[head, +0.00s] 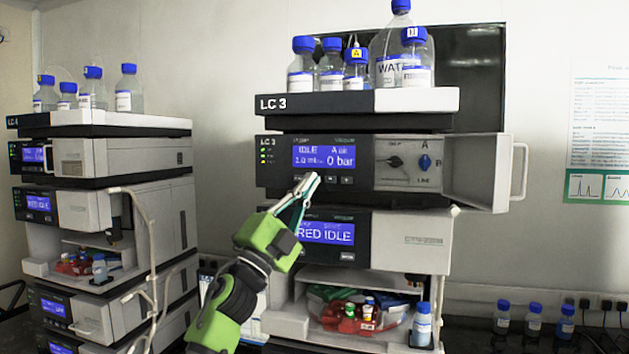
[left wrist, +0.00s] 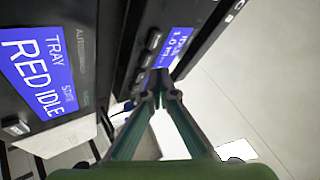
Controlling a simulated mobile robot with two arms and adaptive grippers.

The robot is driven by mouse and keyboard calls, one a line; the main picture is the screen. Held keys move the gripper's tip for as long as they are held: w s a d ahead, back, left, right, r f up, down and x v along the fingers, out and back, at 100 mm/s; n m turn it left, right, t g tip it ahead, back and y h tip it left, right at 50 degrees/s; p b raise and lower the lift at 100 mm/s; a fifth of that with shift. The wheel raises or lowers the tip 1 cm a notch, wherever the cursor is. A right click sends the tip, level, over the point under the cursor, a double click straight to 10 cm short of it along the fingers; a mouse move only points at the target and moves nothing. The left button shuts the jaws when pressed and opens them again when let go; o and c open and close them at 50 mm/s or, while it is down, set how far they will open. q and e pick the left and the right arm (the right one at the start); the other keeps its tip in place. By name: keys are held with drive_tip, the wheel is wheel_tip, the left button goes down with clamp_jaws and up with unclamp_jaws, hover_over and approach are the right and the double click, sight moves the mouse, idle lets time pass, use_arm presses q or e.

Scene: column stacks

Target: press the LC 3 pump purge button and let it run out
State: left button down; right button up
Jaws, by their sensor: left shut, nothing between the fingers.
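The LC 3 pump (head: 280,178) is the upper module of the LC 3 stack. Its blue display (head: 324,157) reads IDLE and 0 bar. A row of small dark buttons (head: 346,180) runs below the display; the row also shows in the left wrist view (left wrist: 148,55). The labels are too small to read. My left gripper (head: 309,180) is shut and empty, its fingertips in front of the left part of this row. In the left wrist view the tips (left wrist: 158,80) are close to the buttons; contact cannot be told. My right gripper is not in view.
The pump's door (head: 502,172) stands open to the right, baring a black knob (head: 394,161) and a blue knob (head: 425,162). Below is a module with a RED IDLE display (head: 328,232). Bottles stand on the top tray (head: 320,104). Another stack (head: 150,155) stands at left.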

use_arm(q)
drive_tip(key=shift+w, duration=0.1)
idle(0.7)
drive_tip(key=shift+w+d+b, duration=0.15)
drive_tip(key=shift+w+b, duration=0.15)
drive_tip(key=shift+w+d+b, duration=0.1)
drive_tip(key=shift+w+b, duration=0.25)
drive_tip(key=shift+w, duration=0.05)
idle(0.7)
drive_tip(key=shift+s+a+p, duration=0.3)
drive_tip(key=shift+s+p, duration=0.35)
drive_tip(key=shift+s, duration=0.15)
